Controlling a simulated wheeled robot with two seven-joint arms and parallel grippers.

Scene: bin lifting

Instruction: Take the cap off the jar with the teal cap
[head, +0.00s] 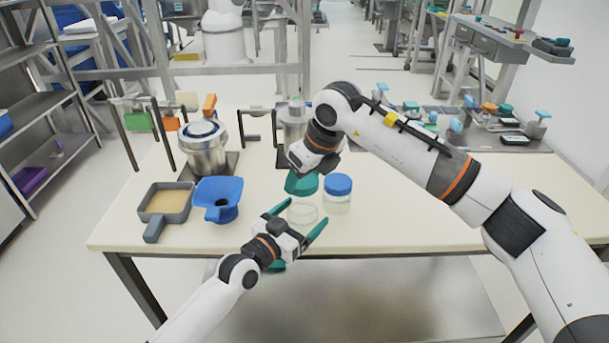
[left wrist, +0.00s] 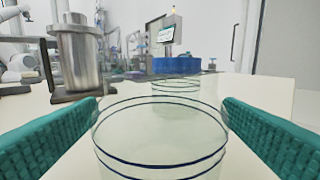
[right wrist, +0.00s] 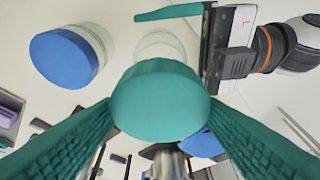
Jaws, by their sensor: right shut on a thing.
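The teal cap (head: 301,184) is in my right gripper (head: 312,165), up off the jar and a little above it. In the right wrist view the cap (right wrist: 160,100) sits between the two teal fingers. The clear open jar (head: 302,214) stands upright on the table, its rim bare. My left gripper (head: 303,217) is low at the jar, one finger on each side and spread wide. In the left wrist view the jar (left wrist: 160,140) fills the space between the fingertips, and whether they touch it is unclear.
A blue-capped jar (head: 338,196) stands close to the right of the open jar. A blue funnel-like vessel (head: 219,198), a grey sand-filled pan (head: 165,203) and a steel pot (head: 203,150) are at left. The table (head: 420,215) is clear at front right.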

